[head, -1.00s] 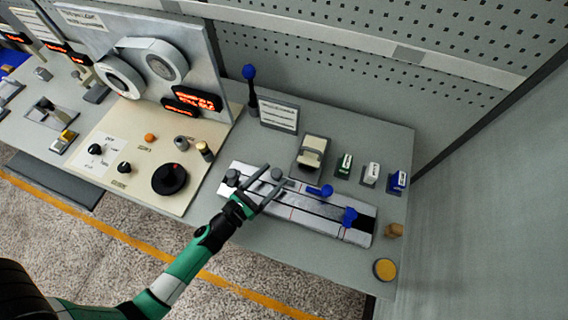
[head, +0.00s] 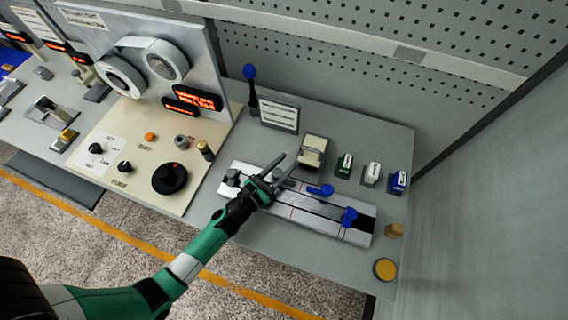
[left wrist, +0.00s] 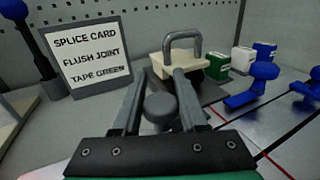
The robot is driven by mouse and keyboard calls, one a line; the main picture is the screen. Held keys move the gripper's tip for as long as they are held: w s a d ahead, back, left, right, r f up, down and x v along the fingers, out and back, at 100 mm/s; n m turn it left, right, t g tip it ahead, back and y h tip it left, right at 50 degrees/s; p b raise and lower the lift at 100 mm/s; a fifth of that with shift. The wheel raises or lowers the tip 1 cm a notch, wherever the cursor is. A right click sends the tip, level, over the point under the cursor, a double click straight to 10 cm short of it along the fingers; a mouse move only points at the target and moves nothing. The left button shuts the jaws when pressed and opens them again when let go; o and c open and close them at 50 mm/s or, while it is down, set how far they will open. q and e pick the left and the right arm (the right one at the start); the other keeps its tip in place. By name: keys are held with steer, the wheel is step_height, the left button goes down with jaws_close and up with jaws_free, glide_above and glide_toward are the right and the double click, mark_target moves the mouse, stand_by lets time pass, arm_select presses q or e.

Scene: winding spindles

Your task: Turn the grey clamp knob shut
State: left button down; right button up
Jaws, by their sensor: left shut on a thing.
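The grey clamp knob (head: 277,173) stands on the silver splicing block (head: 298,213), in the middle of the head view. My left gripper (head: 290,161) reaches over the block from the lower left. Its fingers lie on both sides of the knob and are shut on it. In the left wrist view the round knob top (left wrist: 160,104) sits between the two grey fingers, near their base. The fingers partly hide the knob in the head view. My right gripper is not in view.
A darker grey knob (head: 232,177) stands at the block's left end. Blue clamp levers (head: 321,190) lie to the right on it. A cream dispenser (head: 313,150) stands behind, close to my fingertips. A sign (head: 279,114) and a blue-topped lever (head: 250,88) stand further back.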

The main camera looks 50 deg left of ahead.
arm_select(q)
steer(key=shift+d+r+m+h+p, duration=0.15)
steer(key=shift+m+h+p, duration=0.5)
steer(key=shift+p, duration=0.7)
steer(key=shift+a+r+m+h+p, duration=0.1)
steer(key=shift+r+m+h+p, duration=0.2)
steer(key=shift+h+p, duration=0.8)
steer(key=shift+d+f+m+h+p, duration=0.25)
steer(key=shift+m+h+p, duration=0.1)
steer(key=shift+m+h, duration=0.2)
steer(key=shift+d+f+m+g+h, duration=0.15)
steer(key=shift+m+g+h, duration=0.1)
steer(key=shift+m+h, duration=0.25)
steer(key=shift+d+f+m+g+h, duration=0.15)
steer(key=shift+m+g+h, duration=0.15)
steer(key=shift+h, duration=0.4)
steer(key=shift+s+r, duration=0.1)
steer(key=shift+c, duration=2.3)
jaws_free()
